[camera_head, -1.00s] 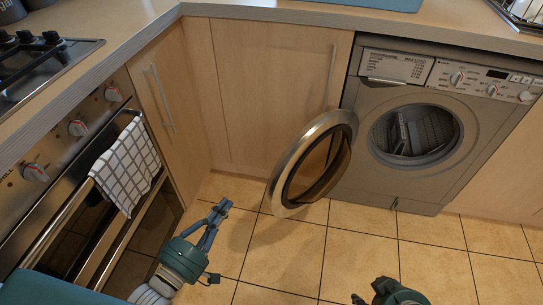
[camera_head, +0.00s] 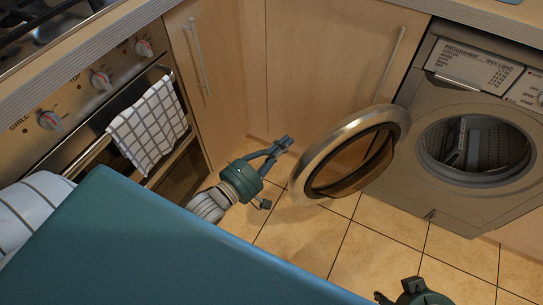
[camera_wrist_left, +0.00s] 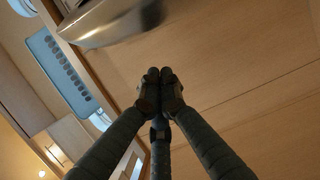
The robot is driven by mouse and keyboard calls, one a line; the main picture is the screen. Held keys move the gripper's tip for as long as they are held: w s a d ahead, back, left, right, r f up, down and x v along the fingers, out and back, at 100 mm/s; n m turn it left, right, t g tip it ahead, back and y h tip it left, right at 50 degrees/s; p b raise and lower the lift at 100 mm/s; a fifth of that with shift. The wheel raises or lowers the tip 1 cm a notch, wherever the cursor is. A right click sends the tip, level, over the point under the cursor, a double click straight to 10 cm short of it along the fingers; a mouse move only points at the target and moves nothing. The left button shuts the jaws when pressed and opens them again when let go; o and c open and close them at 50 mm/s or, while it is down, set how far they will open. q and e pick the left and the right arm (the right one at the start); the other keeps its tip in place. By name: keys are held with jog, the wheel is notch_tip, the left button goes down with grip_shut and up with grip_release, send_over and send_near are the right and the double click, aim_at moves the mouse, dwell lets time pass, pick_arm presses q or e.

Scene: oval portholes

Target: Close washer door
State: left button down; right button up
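The washer (camera_head: 455,125) stands at the right with its round drum opening (camera_head: 475,150) uncovered. Its door, a metal ring (camera_head: 310,165) around dark glass, hangs wide open to the left, in front of the wooden cabinet. My left gripper (camera_head: 284,143) is low, just left of the door's rim and apart from it in the head view. In the left wrist view its fingertips (camera_wrist_left: 160,77) are together with nothing between them, and part of the metal door rim (camera_wrist_left: 110,22) shows above them. My right gripper (camera_head: 412,292) shows only partly at the bottom edge; its fingers cannot be made out clearly.
An oven (camera_head: 85,90) with knobs and a checked towel (camera_head: 148,125) on its handle is at the left. Wooden cabinet doors (camera_head: 325,60) close the corner behind my left gripper. The tiled floor (camera_head: 375,255) before the washer is clear.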

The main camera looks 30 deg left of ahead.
pick_arm(q)
jog(key=shift+s+d+b, duration=0.15)
jog(key=shift+s+d, duration=0.05)
jog(key=shift+d, duration=0.75)
jog(key=shift+s+d+b, duration=0.15)
jog(key=shift+d, duration=0.75)
